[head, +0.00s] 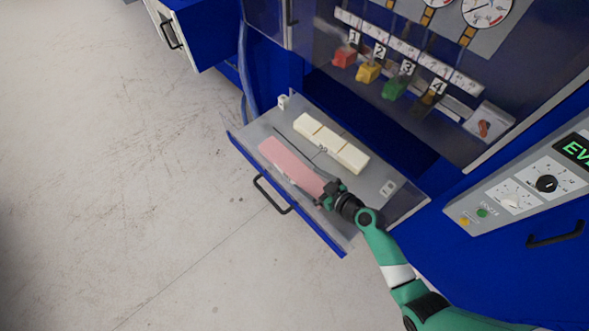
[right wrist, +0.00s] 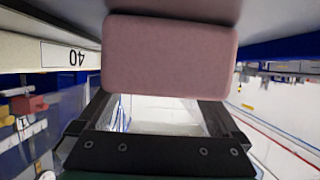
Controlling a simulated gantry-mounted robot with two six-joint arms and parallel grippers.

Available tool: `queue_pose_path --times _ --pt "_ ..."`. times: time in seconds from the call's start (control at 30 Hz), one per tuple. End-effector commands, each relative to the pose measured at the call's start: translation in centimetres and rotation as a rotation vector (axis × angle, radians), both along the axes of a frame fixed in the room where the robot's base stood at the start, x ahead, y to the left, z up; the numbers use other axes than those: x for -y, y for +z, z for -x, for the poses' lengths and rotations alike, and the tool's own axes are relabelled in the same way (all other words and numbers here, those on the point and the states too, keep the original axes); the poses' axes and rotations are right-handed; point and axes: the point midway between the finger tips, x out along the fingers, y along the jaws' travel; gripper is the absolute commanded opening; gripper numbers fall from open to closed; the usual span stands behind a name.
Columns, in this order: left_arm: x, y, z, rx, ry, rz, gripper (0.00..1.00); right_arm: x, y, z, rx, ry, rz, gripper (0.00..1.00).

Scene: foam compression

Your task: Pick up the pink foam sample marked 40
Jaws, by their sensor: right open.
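The pink foam sample (head: 287,162) lies as a long flat slab in the open drawer (head: 385,210), near its front edge. My right gripper (head: 328,192) is at the slab's right end and hides part of it. In the right wrist view, the slab's end face (right wrist: 168,58) fills the upper middle, just ahead of my open fingers (right wrist: 160,102). The fingers appear spread about as wide as the slab; I cannot tell whether they touch it. A label reading 40 (right wrist: 70,56) shows upside down to the left of the slab. My left gripper is not in view.
A cream foam block (head: 331,143) lies behind the pink slab with a narrow gap. The drawer's blue front with a black handle (head: 270,195) borders the near side. The blue cabinet with numbered coloured parts (head: 394,88) rises behind. A control panel (head: 520,190) stands at right.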

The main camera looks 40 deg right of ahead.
Motion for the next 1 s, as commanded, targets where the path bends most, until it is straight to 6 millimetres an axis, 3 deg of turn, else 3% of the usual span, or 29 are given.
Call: queue_pose_path --times 0.27,0.63,0.87,1.0 --pt "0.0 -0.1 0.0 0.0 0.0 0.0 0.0 0.0 -0.3 -0.6 0.0 -0.001 0.0 1.0" --pt "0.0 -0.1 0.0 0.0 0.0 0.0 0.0 0.0 -0.3 -0.6 -0.001 -0.001 0.0 0.35" --pt "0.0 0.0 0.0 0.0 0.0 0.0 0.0 0.0 -0.1 -0.6 0.0 0.0 0.0 0.34" --pt "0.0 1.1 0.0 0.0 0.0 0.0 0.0 0.0 1.8 -0.6 0.002 0.001 0.002 0.34"
